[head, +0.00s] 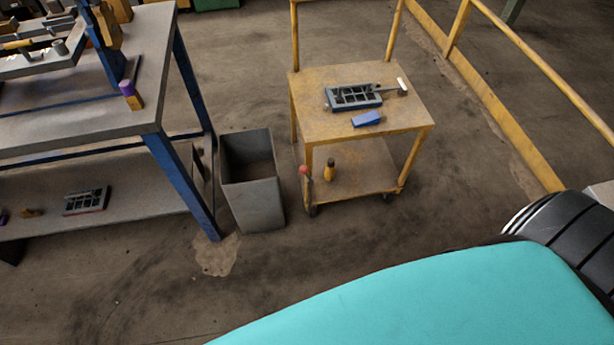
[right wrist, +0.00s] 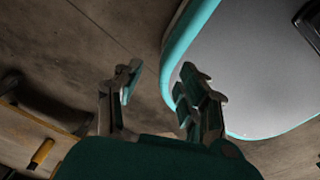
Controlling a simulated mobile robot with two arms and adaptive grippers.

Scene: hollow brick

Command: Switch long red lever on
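A red knob (head: 303,170) on a thin stem shows at the front left leg of the yellow trolley in the head view. It may be the long red lever, but it is too small to tell its setting or how it is fixed. My right gripper (right wrist: 160,95) is open and empty in the right wrist view, its two fingers well apart over the bare floor and the edge of my teal body. The red knob does not show in that view. My left gripper is not in view.
The yellow trolley (head: 285,82) carries a dark hollow brick (head: 353,97), a hammer (head: 402,87) and a blue block (head: 367,119). A yellow bottle (head: 329,170) stands on its lower shelf. A grey bin (head: 252,195) stands between trolley and workbench (head: 120,110). The front floor is clear.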

